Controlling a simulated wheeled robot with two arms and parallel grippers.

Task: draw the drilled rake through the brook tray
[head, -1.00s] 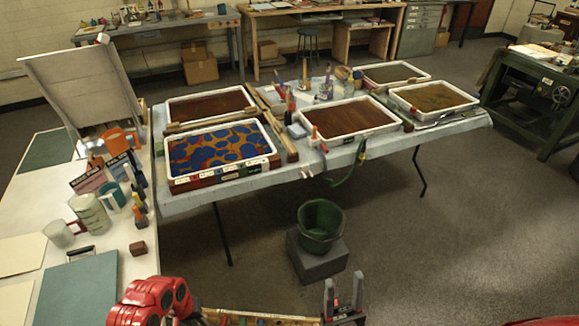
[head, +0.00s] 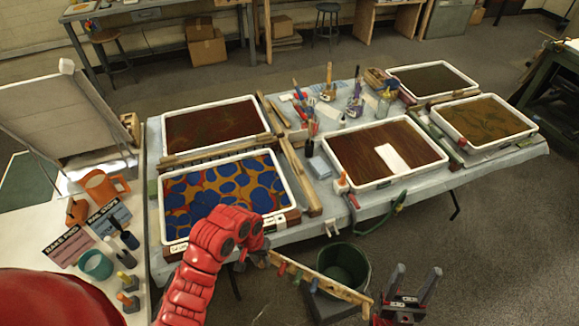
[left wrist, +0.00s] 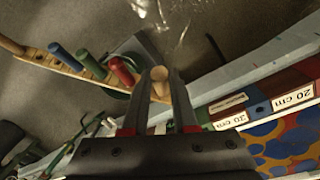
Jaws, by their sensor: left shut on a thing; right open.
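The rake (head: 318,278) is a wooden bar with coloured pegs; it also shows in the left wrist view (left wrist: 85,70) with blue, green and red pegs. My left gripper (head: 258,258) is shut on its rounded wooden end, seen between the fingers in the left wrist view (left wrist: 159,76). The rake hangs in the air in front of the table, over the floor. A blue-and-orange marbled tray (head: 289,193) lies just behind the gripper. Four other trays hold dark or brownish liquid; I cannot tell which is the brook tray. My right gripper (head: 405,290) is open and empty.
Wooden bars (head: 300,180) lie between the trays. Pots and brushes (head: 328,90) stand mid-table. A white side table (head: 55,210) with a cup and bottles is at left.

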